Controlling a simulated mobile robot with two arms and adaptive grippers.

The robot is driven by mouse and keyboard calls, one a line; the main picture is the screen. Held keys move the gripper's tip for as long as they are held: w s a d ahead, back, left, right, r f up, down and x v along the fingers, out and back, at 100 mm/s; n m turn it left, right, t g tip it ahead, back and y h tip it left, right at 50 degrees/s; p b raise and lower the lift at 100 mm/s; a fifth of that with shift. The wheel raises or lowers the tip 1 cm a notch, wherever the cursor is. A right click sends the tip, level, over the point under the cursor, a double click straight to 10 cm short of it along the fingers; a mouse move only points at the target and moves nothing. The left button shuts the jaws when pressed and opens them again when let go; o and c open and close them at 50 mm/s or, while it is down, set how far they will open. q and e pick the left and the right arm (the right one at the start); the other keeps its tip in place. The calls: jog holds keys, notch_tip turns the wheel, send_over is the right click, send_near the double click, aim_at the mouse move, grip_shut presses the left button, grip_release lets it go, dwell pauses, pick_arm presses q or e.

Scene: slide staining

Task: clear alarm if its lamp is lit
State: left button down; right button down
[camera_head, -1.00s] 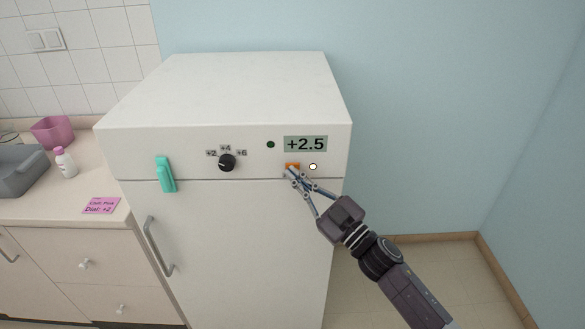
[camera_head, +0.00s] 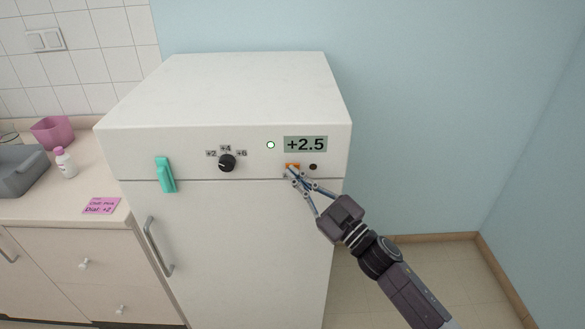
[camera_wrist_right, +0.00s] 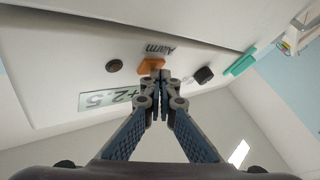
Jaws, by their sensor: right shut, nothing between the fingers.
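The orange alarm button (camera_head: 292,166) is on the front panel of the white fridge (camera_head: 235,90), below the display (camera_head: 305,144) that reads +2.5. It also shows in the right wrist view (camera_wrist_right: 151,64), beside the word Alarm. The lamp (camera_head: 313,167) right of the button is dark. The lamp (camera_head: 270,145) left of the display is lit, with a green rim. My right gripper (camera_head: 291,174) is shut and empty, its fingertips (camera_wrist_right: 159,76) at the button; I cannot tell whether they touch it. My left gripper is not in view.
A black dial (camera_head: 227,163) marked +2, +4, +6 and a teal handle (camera_head: 165,174) are on the panel's left. A pink note (camera_head: 101,205) reading Dial: +2 lies on the counter, near a white bottle (camera_head: 65,162) and pink container (camera_head: 53,132).

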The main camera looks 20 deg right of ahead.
jog(key=shift+s+a, duration=0.15)
jog(key=shift+s, duration=0.45)
jog(key=shift+s+a+p, duration=0.25)
jog(key=shift+s+p, duration=0.05)
jog(key=shift+s, duration=0.5)
jog(key=shift+s+a+p, duration=0.2)
jog(key=shift+s+p, duration=0.15)
jog(key=shift+s, duration=0.45)
jog(key=shift+s+a+p, duration=0.25)
jog(key=shift+s+p, duration=0.05)
jog(key=shift+s, duration=0.5)
